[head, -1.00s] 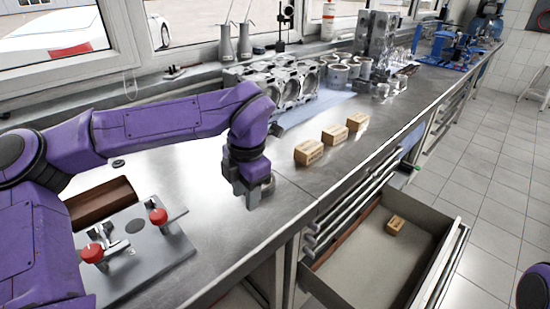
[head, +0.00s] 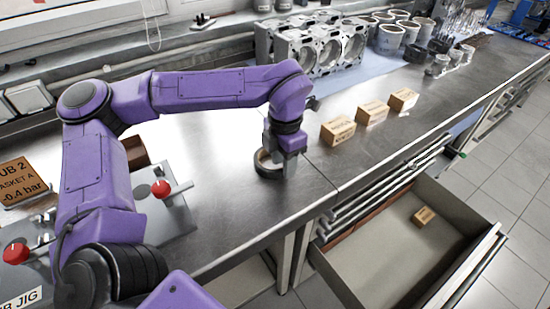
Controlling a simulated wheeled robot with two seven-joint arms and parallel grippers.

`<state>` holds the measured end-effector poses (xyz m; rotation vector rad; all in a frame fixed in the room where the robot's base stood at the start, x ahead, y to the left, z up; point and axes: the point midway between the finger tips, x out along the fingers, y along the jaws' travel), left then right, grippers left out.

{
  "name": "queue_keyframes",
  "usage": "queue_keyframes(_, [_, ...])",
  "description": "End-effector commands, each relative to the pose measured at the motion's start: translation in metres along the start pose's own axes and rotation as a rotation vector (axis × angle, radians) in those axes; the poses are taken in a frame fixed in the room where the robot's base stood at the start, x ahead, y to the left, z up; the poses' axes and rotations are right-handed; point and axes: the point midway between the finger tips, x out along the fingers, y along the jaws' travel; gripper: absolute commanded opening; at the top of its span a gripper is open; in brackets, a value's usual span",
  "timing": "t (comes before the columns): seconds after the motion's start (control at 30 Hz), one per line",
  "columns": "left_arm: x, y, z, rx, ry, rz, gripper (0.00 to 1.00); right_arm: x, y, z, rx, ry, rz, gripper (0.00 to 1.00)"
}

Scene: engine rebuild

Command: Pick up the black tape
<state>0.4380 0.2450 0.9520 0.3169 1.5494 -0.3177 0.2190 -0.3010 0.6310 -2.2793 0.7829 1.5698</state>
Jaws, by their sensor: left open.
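The black tape (head: 263,168), a dark roll with a paler inner ring, lies on the steel workbench near its front edge in the head view. My left gripper (head: 281,167) points down at the tape's right side and partly hides it. Its jaws are open. One finger shows in front of the roll's right edge; whether it touches the roll cannot be told. My right gripper is not in view.
Several small cardboard boxes, one of them here (head: 337,130), sit right of the tape. An open drawer (head: 375,255) below holds another box (head: 424,216). A jig plate with red knobs (head: 161,189) lies left. Engine blocks (head: 320,45) stand behind.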

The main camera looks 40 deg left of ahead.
Motion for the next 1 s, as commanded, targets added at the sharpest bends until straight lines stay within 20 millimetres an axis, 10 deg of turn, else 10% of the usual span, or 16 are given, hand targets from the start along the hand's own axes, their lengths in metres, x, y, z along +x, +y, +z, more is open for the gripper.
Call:
queue_keyframes(0.3, [0.013, -0.001, 0.001, 0.002, -0.001, 0.000, 0.41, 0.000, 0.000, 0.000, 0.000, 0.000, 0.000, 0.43])
queue_keyframes(0.47, [0.013, -0.001, 0.001, 0.003, -0.001, 0.000, 0.00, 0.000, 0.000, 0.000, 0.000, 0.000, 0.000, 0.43])
queue_keyframes(1.0, [-0.014, -0.001, 0.002, 0.003, -0.006, 0.003, 0.00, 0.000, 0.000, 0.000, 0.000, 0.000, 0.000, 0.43])
